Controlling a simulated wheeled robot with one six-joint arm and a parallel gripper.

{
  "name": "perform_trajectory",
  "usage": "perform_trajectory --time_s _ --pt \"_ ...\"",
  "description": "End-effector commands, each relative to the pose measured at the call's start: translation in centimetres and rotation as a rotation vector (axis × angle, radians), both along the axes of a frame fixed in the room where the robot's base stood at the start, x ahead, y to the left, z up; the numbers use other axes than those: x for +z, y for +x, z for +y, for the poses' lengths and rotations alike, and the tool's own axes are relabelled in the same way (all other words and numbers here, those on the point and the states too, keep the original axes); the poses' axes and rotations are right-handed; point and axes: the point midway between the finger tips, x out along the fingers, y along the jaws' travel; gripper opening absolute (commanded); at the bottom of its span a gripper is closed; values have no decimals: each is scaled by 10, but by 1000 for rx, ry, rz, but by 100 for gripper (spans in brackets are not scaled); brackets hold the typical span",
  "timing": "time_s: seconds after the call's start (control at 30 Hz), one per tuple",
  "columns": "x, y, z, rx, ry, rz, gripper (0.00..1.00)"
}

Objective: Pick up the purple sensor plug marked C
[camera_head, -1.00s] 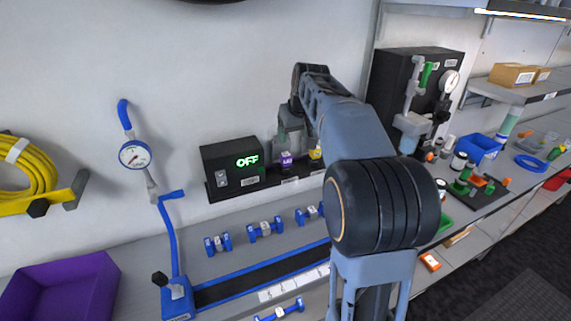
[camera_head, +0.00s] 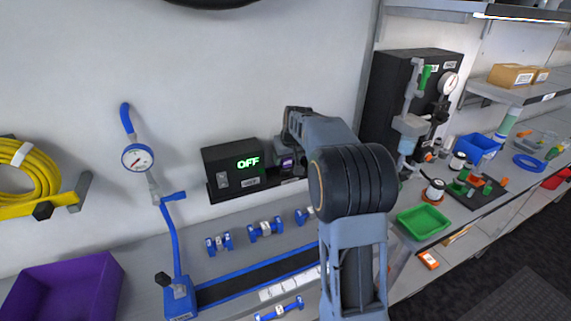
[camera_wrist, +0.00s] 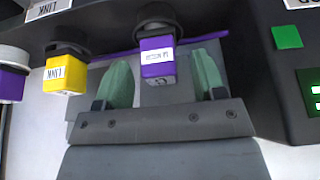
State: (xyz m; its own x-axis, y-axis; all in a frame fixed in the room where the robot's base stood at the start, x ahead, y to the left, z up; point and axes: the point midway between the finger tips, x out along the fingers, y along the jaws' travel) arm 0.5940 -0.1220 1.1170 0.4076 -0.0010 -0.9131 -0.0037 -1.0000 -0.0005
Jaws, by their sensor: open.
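A purple plug (camera_wrist: 158,57) with a white label sits in a dark round socket in the wrist view. A small mark on its end face looks like a C, but I cannot read it surely. My gripper (camera_wrist: 162,78) is open, with one green fingertip on each side of this plug and a visible gap to each. A purple plug also shows small beside the OFF box in the head view (camera_head: 287,163), partly hidden by my arm.
A yellow plug (camera_wrist: 64,75) and another purple plug (camera_wrist: 12,82) sit to the left in the wrist view. A dark box (camera_wrist: 290,70) with a green square stands close on the right. The box reading OFF (camera_head: 232,165) is against the wall.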

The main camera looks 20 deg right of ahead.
Motion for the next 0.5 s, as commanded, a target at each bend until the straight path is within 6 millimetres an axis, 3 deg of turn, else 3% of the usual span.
perform_trajectory --time_s 0.37,0.5 --pt "-12 5 0 0 0 -1 64" --pt "-11 5 0 0 0 0 53"
